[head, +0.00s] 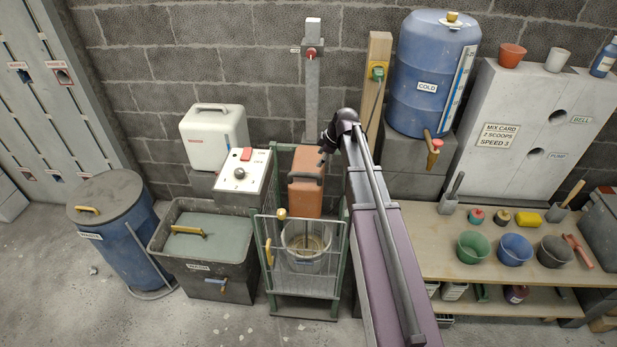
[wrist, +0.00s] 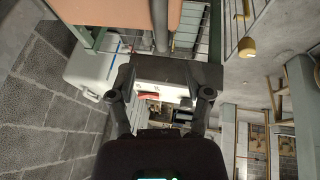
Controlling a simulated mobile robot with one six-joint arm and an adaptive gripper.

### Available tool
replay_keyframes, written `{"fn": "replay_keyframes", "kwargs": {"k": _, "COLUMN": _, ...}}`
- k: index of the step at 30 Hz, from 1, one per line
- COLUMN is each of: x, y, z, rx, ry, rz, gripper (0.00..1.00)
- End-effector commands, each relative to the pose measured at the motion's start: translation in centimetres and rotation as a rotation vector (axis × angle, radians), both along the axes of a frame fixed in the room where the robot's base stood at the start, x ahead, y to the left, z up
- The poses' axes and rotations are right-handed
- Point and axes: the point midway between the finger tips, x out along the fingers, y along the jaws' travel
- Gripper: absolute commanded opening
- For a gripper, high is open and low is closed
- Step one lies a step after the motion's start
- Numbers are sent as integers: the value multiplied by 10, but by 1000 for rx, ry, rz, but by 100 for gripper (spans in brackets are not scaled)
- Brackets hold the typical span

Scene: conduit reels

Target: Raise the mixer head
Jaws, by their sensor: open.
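The mixer head (head: 312,198) is an orange box inside the green-framed cage, above a clear-sided bucket (head: 306,262). A dark handle (head: 305,178) crosses its front. My gripper (head: 326,153) is near the top of the head, small and partly merged with my dark wrist. In the wrist view, my gripper (wrist: 163,95) has its fingers spread apart. A dark bar (wrist: 160,68), apparently the handle, lies across the space between and just beyond them; I cannot tell whether they touch it.
The cage's barred gate (head: 297,255) stands in front of the bucket. Left are a white control box (head: 240,175) with a knob and red switch, a grey wash tub (head: 205,250) and a blue barrel (head: 128,240). A wooden bench (head: 440,262) with small buckets stands at right.

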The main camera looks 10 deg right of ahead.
Motion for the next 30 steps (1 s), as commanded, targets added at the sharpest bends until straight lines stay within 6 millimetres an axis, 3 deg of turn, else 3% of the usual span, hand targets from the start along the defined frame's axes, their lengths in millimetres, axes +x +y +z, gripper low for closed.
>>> {"fn": "replay_keyframes", "kwargs": {"k": 30, "x": 25, "y": 26, "z": -81, "rx": 0, "ry": -1, "rz": 0, "gripper": 65}}
